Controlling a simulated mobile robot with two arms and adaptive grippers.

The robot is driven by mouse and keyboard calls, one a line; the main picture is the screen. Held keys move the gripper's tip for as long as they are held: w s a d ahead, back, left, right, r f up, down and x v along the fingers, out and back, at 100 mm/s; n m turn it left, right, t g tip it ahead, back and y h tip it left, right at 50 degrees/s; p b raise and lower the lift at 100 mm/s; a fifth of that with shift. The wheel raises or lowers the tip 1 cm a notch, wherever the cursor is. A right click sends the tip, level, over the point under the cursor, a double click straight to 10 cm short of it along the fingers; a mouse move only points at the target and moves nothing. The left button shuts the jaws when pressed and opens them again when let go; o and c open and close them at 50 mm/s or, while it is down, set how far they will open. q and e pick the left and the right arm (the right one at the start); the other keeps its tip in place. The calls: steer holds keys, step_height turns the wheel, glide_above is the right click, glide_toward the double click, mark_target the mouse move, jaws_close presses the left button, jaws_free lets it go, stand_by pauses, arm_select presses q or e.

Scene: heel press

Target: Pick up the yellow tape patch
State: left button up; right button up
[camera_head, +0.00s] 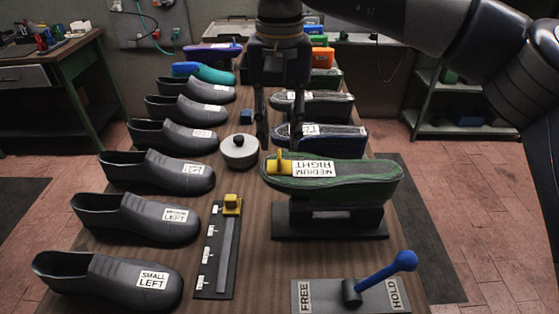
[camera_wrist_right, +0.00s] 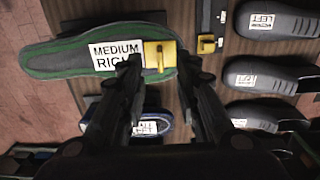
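The yellow tape patch (camera_head: 283,164) lies on the heel end of a green-rimmed sole (camera_head: 350,183) marked MEDIUM RIGHT, with a small tab standing up from it. It also shows in the right wrist view (camera_wrist_right: 160,57), beside the white label. My right gripper (camera_head: 283,135) points down just behind the patch in the head view. Its two fingers are apart and empty. In the wrist view the fingertips (camera_wrist_right: 157,62) show on either side of the patch; I cannot tell whether they touch it. My left gripper is in neither view.
The sole rests on a dark stand (camera_head: 330,222). A ruler with a yellow slider (camera_head: 232,204) and a grey-white round pot (camera_head: 239,151) stand to its left. A blue-handled FREE/HOLD lever (camera_head: 380,278) is in front. Dark shoes (camera_head: 110,280) line the left edge; more soles lie behind.

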mark_target(279, 151)
steer(key=shift+w+f, duration=0.1)
steer(key=shift+f, duration=0.25)
steer(key=f, duration=0.1)
steer(key=f+p, duration=0.1)
steer(key=f, duration=0.3)
steer(key=shift+w, duration=0.25)
steer(key=shift+c, duration=0.8)
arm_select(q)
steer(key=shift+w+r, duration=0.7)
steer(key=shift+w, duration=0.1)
arm_select(e)
jaws_close()
